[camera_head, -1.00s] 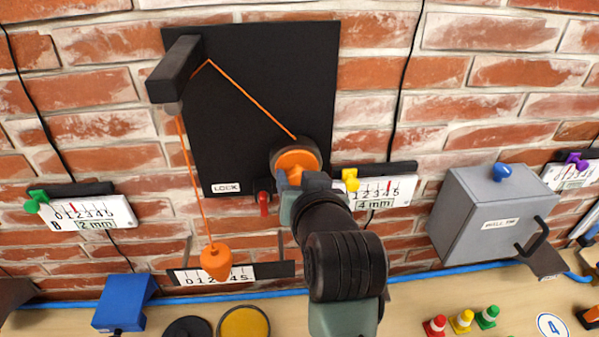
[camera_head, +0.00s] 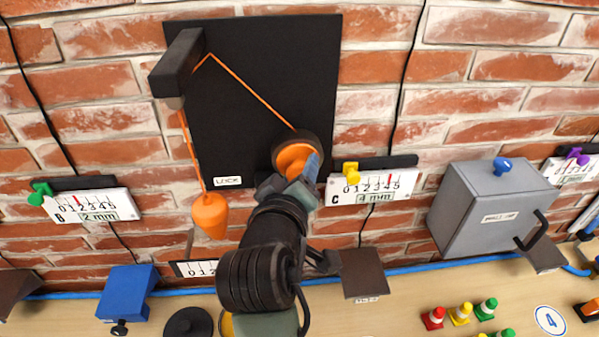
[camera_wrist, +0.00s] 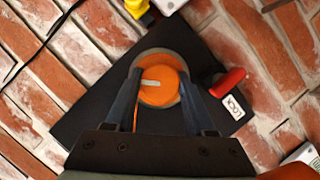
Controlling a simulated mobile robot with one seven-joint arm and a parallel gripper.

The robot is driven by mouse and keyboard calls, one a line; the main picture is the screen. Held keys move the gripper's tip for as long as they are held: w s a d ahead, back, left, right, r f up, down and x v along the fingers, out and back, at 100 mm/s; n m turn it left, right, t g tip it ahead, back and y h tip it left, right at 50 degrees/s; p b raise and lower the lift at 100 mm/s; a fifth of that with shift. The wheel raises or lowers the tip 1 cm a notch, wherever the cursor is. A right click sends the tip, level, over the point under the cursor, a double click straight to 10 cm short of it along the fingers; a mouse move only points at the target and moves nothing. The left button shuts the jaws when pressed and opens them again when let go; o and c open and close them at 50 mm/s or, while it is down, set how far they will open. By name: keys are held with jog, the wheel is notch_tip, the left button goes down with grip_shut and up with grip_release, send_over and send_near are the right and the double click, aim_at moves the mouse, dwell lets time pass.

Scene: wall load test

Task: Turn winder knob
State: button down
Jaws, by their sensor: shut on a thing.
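The orange winder knob (camera_head: 297,160) sits at the lower right of a black wall board (camera_head: 262,75). It also shows in the wrist view (camera_wrist: 160,85), with a pale mark on its face. My gripper (camera_head: 308,172) is at the knob, and in the wrist view its two fingers (camera_wrist: 160,95) are shut on the knob's sides. An orange cord (camera_head: 245,88) runs from the knob up to a dark bracket (camera_head: 177,62) and down to an orange weight (camera_head: 209,215), which hangs above a number scale (camera_head: 195,268). A red lever (camera_wrist: 228,83) beside the LOCK label (camera_wrist: 235,107) shows in the wrist view.
A scale with a yellow pointer (camera_head: 351,172) is close right of the knob. A grey box (camera_head: 490,215) is on the right. The table below holds a blue block (camera_head: 127,292), small coloured cones (camera_head: 461,319) and discs. A scale with a green pointer (camera_head: 40,193) is at left.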

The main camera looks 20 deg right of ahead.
jog(key=n+h+b, duration=0.1)
jog(key=n+h, duration=0.1)
jog(key=n, duration=0.2)
jog(key=shift+f+t, duration=0.15)
jog(key=shift+t, duration=0.15)
jog(key=shift+n+t+h+b, duration=0.5)
jog(key=shift+n+h+b, duration=0.15)
jog(key=shift+n, duration=1.05)
jog(key=shift+c, duration=1.4)
grip_release()
jog(key=b+v, duration=0.4)
jog(key=v, duration=0.9)
